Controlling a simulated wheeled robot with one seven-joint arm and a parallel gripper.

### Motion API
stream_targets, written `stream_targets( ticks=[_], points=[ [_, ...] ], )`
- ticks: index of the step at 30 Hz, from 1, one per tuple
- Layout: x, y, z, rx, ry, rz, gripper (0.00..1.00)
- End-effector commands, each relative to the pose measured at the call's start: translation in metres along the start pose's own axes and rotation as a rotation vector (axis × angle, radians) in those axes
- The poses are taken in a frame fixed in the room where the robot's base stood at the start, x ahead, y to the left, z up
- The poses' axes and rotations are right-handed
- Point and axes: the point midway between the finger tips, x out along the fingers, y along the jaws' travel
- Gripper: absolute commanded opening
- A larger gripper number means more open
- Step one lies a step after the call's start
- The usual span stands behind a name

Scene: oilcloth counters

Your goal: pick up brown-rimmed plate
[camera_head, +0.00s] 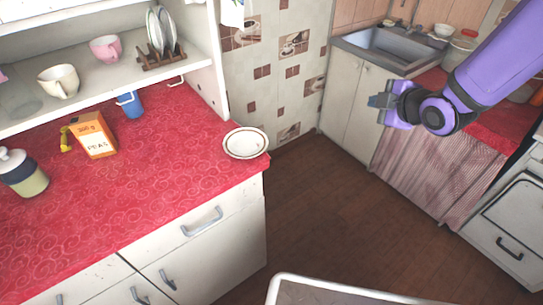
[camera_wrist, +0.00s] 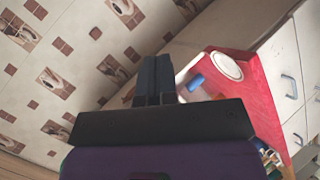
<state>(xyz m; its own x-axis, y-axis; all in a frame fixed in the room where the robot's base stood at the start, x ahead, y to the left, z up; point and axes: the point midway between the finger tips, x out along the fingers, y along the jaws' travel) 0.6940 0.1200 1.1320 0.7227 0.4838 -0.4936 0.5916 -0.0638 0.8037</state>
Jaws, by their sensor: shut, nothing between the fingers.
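The brown-rimmed plate (camera_head: 245,143) is white with a thin dark rim line. It lies flat near the right corner of the red counter in the head view. It also shows in the wrist view (camera_wrist: 227,67), beyond and to the right of the fingers. My gripper (camera_head: 378,101) is in the air to the right of the plate, over the floor and well apart from it. In the wrist view its dark fingers (camera_wrist: 155,78) are together and hold nothing.
The red counter (camera_head: 170,180) carries an orange box (camera_head: 92,135), a blue mug (camera_head: 130,104) and a bottle (camera_head: 22,173). A shelf (camera_head: 110,75) with cups and a dish rack (camera_head: 160,55) stands above its back. A sink (camera_head: 385,50) is at the back right. The counter around the plate is clear.

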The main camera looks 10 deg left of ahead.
Motion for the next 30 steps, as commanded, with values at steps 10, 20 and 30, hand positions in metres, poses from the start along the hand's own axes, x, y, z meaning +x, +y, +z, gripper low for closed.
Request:
stream_targets(
  ticks=[10,20,30],
  points=[
    [0.061,-0.094,-0.053,-0.329,0.34,0.086,0.0],
    [0.066,-0.187,-0.091,-0.499,0.617,0.255,0.0],
    [0.055,-0.225,-0.101,-0.535,0.717,0.367,0.0]
  ],
)
